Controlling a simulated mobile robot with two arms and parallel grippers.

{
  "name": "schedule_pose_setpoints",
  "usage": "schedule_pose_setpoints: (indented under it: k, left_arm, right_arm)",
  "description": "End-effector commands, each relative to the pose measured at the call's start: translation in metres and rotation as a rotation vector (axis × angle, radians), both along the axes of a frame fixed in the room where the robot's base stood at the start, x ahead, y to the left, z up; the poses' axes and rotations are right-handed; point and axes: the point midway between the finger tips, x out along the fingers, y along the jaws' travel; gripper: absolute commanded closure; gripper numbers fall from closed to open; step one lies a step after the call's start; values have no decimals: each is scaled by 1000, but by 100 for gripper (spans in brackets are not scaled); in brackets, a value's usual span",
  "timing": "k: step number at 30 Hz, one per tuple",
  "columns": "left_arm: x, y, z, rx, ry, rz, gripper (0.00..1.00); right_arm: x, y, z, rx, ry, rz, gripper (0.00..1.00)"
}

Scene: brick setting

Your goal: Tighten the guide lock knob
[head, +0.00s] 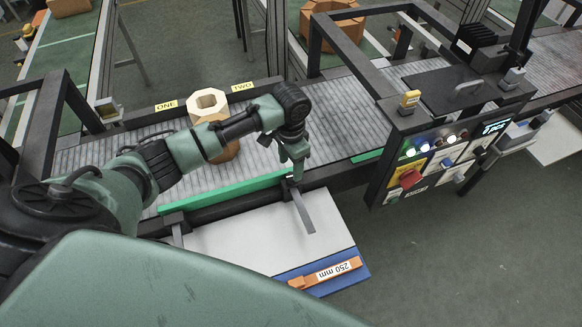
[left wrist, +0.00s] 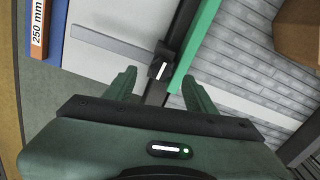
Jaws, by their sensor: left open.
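The guide lock knob (left wrist: 161,69) is a small dark block with a white mark in the left wrist view. It sits beside the green guide rail (left wrist: 196,45), on a dark bracket at the conveyor's edge. My left gripper (left wrist: 158,85) is open and empty; its two fingers stand either side of the knob's line, with the knob just beyond the fingertips. In the head view my left gripper (head: 292,178) points down over the near end of this rail mount and mostly hides the knob. The green guide rail (head: 225,199) runs along the conveyor's near edge. My right gripper is not in view.
A hollow octagonal block (head: 209,104) stands on the grey conveyor (head: 334,112) behind my left arm. A pale board (head: 255,240) with an orange 250 mm gauge (head: 325,272) lies in front. A control box (head: 426,150) with lit buttons stands to the right.

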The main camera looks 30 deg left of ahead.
Motion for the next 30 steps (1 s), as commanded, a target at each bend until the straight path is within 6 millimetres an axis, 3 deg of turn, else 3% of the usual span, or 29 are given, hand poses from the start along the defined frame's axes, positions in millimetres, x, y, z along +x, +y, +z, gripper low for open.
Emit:
schedule_pose_setpoints:
  k: [5, 9, 13, 19, 20, 24, 26, 30]
  left_arm:
    - [0, 0, -27, -1, 3, 1, 45]
    - [0, -1, -43, -1, 2, 1, 45]
    - [0, -1, -49, -1, 0, 0, 45]
    - [0, 0, -49, 0, -1, 0, 45]
    - [0, 0, -49, 0, -1, 0, 48]
    - [0, 0, -49, 0, -1, 0, 86]
    - [0, 0, -49, 0, -1, 0, 100]
    - [1, 0, -49, 0, -1, -2, 100]
  right_arm:
    - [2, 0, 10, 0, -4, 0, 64]
    - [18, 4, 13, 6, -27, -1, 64]
    - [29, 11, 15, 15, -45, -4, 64]
    - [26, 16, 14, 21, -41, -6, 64]
    - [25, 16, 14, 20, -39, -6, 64]
    - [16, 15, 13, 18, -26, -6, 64]
    - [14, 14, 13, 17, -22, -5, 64]
    - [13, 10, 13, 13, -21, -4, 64]
